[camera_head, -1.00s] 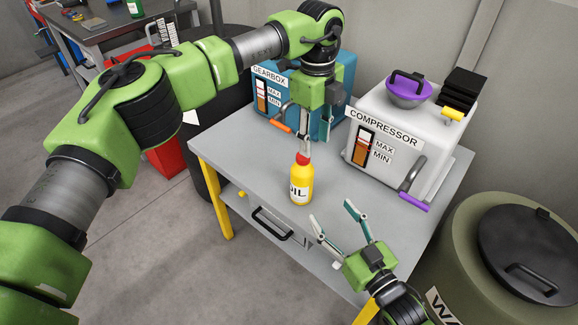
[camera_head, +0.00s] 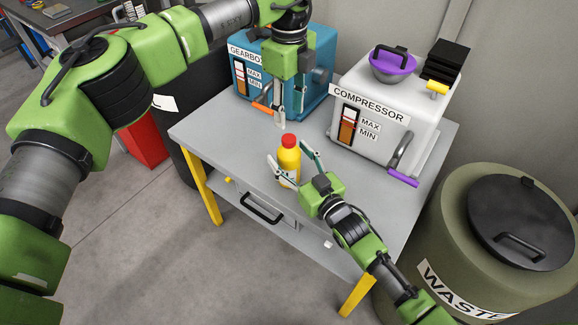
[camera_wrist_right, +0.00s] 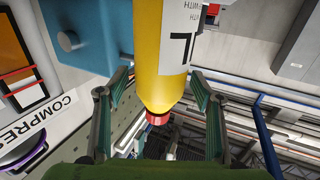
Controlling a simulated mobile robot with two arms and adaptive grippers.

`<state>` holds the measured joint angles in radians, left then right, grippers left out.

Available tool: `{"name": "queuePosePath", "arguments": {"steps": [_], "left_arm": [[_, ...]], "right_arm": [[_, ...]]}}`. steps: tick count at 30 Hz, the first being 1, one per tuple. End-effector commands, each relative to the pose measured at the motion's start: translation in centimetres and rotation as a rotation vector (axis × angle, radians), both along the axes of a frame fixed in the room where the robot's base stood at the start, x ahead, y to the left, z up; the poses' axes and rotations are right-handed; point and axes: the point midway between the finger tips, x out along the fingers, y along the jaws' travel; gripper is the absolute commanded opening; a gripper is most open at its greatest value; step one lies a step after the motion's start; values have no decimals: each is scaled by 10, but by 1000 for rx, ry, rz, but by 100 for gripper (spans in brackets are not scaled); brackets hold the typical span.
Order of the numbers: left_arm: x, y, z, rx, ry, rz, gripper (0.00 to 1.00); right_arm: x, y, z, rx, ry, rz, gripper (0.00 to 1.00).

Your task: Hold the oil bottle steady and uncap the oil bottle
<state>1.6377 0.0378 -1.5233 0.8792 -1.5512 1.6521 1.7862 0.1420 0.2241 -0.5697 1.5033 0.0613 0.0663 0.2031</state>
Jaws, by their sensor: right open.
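The oil bottle (camera_head: 289,165) is yellow with a white label and stands upright near the front edge of the grey table. Its red cap (camera_head: 289,140) is on top. My right gripper (camera_head: 287,151) is open, with one finger on each side of the bottle. In the right wrist view the bottle (camera_wrist_right: 162,60) runs between the two open fingers, with a gap visible on each side, and its red cap (camera_wrist_right: 157,118) shows too. My left gripper (camera_head: 281,119) points down above and behind the cap, apart from it. Its finger opening is unclear.
The blue gearbox (camera_head: 310,75) stands at the table's back left, and the white compressor (camera_head: 375,100) with a purple funnel (camera_head: 393,65) at the back right. The table (camera_head: 215,135) has free room at its left. An olive waste barrel (camera_head: 440,235) stands at the right.

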Motion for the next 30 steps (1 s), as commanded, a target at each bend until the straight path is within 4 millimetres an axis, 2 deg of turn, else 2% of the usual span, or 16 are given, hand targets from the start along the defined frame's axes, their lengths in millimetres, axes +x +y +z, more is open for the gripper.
{"name": "queuePosePath", "arguments": {"steps": [5, 14, 17, 21, 22, 26, 30], "left_arm": [[0, 0, 0, 0, 0, 0, 38], [0, 0, 0, 0, 0, 0, 38], [0, 0, 0, 0, 0, 0, 38], [0, 0, 0, 0, 0, 0, 38], [0, 0, 0, 0, 0, 0, 38], [0, 0, 0, 0, 0, -19, 38], [0, 0, 0, -1, 1, -131, 38]], "right_arm": [[11, 8, 0, 0, 0, 1, 61], [13, 9, 0, 0, 0, 1, 61], [13, 9, 0, 0, 0, 1, 40], [13, 8, 0, 0, 0, 1, 3], [13, 8, 0, -1, 1, 1, 0], [13, 8, 0, -1, 1, 0, 0], [13, 8, 0, -1, 1, 0, 0]]}}
